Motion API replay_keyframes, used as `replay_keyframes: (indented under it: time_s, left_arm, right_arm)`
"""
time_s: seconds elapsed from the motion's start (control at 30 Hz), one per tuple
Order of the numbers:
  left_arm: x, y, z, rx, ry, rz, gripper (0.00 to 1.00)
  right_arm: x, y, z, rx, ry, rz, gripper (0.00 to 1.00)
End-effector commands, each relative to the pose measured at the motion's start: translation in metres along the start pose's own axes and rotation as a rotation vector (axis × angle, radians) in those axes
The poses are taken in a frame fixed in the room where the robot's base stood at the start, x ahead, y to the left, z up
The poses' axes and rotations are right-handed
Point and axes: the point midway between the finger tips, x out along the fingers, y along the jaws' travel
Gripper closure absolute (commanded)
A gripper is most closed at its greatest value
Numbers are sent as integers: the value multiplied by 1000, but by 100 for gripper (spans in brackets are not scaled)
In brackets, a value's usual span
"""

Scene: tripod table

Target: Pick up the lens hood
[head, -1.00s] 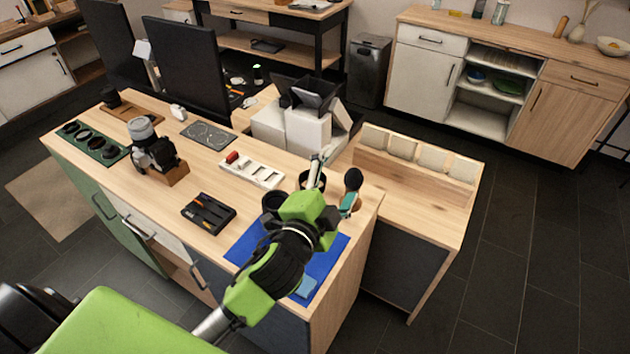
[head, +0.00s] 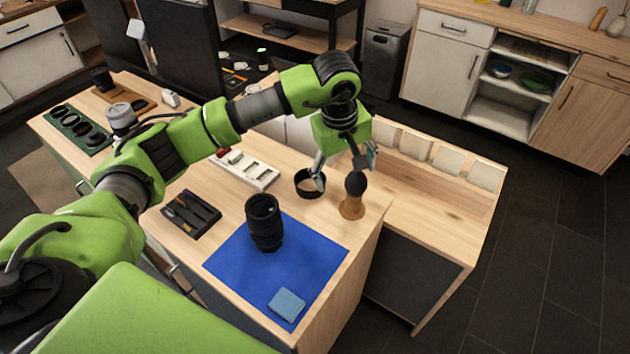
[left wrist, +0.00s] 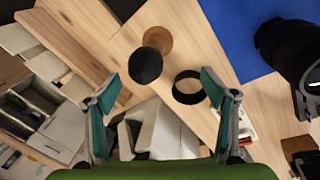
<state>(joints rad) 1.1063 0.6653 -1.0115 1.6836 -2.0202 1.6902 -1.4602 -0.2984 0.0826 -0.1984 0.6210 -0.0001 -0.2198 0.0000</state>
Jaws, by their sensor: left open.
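The lens hood, a black open ring (head: 309,194), stands on the desk beyond the blue mat. It also shows in the left wrist view (left wrist: 188,101), right of centre, near the right fingertip. My left gripper (head: 346,167) is open and empty above the desk, pointing down. One finger overlaps the hood's right side in the head view; I cannot tell whether they touch. In the left wrist view the fingers (left wrist: 160,84) are spread wide, with the hood and a black bulb between them in the picture. My right gripper is out of view.
The black bulb (head: 355,184) on a wooden stand (head: 351,207) is close to the gripper. A black lens (head: 264,226) stands on the blue mat (head: 232,262) with a light-blue cloth (head: 287,304). A white tray (head: 258,176) and a black tool tray (head: 191,213) lie left.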

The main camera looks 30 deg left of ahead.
Motion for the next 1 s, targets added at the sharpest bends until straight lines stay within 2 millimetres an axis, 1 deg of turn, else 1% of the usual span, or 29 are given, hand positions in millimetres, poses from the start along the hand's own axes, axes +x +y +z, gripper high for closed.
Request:
replay_keyframes:
  time_s: [0.03,0.1,0.2,0.27,0.33,0.5,0.63,0.7,0.83,0.93,1.0]
  left_arm:
    - [-2,-13,-22,7,66,-52,23]
    - [-8,-27,-43,14,128,-110,23]
    - [-13,-40,-60,16,176,-162,23]
    - [-11,-44,-65,16,187,-176,23]
    - [-3,-47,-68,16,188,-182,23]
    - [30,-52,-73,16,185,-181,23]
    - [51,-55,-77,16,185,-178,23]
    - [59,-56,-79,17,186,-176,23]
    - [66,-57,-80,17,186,-175,23]
    - [74,-60,-83,15,185,-178,23]
    - [84,-63,-85,16,184,-179,23]
  right_arm:
    - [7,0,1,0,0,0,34]
    - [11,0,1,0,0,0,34]
    - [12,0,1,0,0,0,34]
    - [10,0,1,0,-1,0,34]
    - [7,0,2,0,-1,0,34]
    - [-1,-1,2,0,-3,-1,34]
    - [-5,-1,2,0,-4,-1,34]
    - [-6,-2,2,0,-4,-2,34]
    - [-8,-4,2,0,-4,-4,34]
    - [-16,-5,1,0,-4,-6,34]
    - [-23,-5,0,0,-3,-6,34]
